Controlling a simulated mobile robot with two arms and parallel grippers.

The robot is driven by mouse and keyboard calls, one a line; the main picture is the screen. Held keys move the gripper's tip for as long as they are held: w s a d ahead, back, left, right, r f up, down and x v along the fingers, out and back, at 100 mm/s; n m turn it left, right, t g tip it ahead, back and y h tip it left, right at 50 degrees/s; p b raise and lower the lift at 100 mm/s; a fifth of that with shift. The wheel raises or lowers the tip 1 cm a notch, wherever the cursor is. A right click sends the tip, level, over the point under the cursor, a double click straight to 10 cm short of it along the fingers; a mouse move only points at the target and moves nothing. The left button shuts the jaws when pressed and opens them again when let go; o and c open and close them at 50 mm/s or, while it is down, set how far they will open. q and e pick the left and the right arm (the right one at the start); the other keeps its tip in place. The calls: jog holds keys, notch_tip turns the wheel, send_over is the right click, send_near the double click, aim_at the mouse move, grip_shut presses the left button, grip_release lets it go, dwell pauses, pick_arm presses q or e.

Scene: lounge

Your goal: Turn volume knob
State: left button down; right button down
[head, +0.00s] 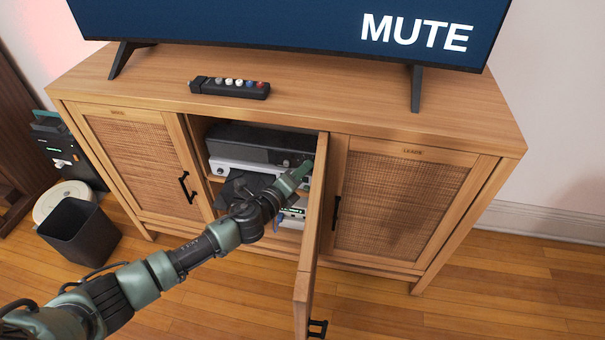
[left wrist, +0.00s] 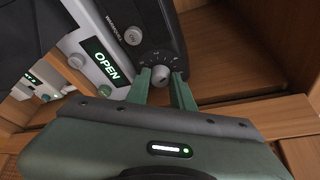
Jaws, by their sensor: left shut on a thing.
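The knob (left wrist: 160,76) is a small grey round knob on the front of a black device (left wrist: 150,25), with pale marks around it. My left gripper (head: 304,167) reaches into the open middle bay of the wooden cabinet, at the right end of the black device (head: 250,141). In the left wrist view its two green fingers (left wrist: 163,86) stand on either side of the knob, shut on it. The head view hides the knob behind my gripper. A second grey knob (left wrist: 133,36) sits beside it; its lettering is too small to read. My right gripper is not in view.
An open cabinet door (head: 312,235) stands close to the right of my left arm. A silver device (left wrist: 95,60) displaying "OPEN" is beside the black one. A remote (head: 229,88) lies on the cabinet top, below a TV (head: 290,25) reading "MUTE". A bin (head: 80,232) stands left.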

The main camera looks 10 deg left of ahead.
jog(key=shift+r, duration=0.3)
pick_arm(q)
jog(key=c, duration=1.2)
grip_release()
jog(key=p+v, duration=0.1)
jog(key=v, duration=0.7)
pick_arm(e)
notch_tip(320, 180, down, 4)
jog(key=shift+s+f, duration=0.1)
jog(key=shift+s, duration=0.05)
pick_arm(q)
jog(key=shift+w+f, duration=0.1)
jog(key=shift+f, duration=0.05)
